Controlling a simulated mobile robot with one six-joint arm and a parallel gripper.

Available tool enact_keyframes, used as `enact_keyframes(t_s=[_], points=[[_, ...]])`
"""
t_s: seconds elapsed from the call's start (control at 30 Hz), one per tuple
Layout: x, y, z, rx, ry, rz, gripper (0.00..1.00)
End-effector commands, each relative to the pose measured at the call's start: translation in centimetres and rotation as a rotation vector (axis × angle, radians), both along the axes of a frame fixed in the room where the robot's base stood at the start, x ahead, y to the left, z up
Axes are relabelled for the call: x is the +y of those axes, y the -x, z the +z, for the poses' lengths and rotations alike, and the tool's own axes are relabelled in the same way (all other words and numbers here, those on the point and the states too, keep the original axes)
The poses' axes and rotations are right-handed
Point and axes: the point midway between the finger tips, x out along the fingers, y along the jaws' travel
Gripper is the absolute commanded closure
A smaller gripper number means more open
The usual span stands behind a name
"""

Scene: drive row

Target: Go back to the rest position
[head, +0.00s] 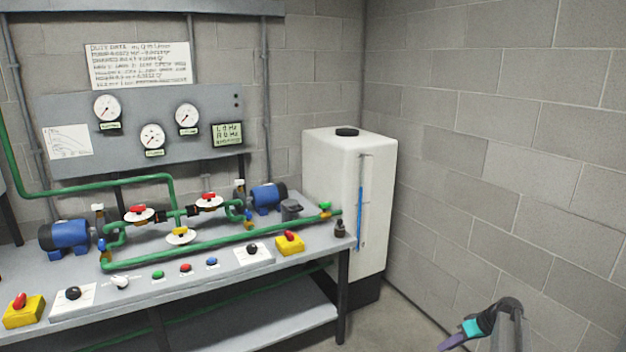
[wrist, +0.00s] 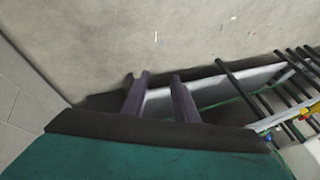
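My gripper (head: 452,342) is at the bottom right of the head view, low in front of the block wall and apart from the bench. In the wrist view its two dark purple fingers (wrist: 159,80) stand apart with a gap between them. Nothing is held between them. The gripper is open and empty over the bare floor.
A grey bench (head: 215,285) with green pipes, blue motors (head: 66,237), valves and yellow switch boxes (head: 290,243) stands left. A white tank (head: 335,165) fills the corner. A block wall (head: 500,150) closes the right side. Floor (head: 400,315) between bench and wall is clear.

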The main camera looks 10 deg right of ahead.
Motion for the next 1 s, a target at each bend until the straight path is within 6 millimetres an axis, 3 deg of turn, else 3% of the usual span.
enact_keyframes(t_s=[0.03,0.1,0.27,0.47,0.77,1.0], points=[[2.7,0.2,-1.5,0.024,-0.007,0.024,0.73],[5.7,0.5,-3.3,0.055,-0.014,0.049,0.73],[12.5,1.8,-7.3,0.132,-0.022,0.106,0.73],[20.7,5.0,-12.1,0.238,-0.021,0.175,0.73],[31.2,12.7,-18.2,0.41,0.017,0.262,0.73],[37.5,21.1,-22.0,0.556,0.086,0.311,0.73]])
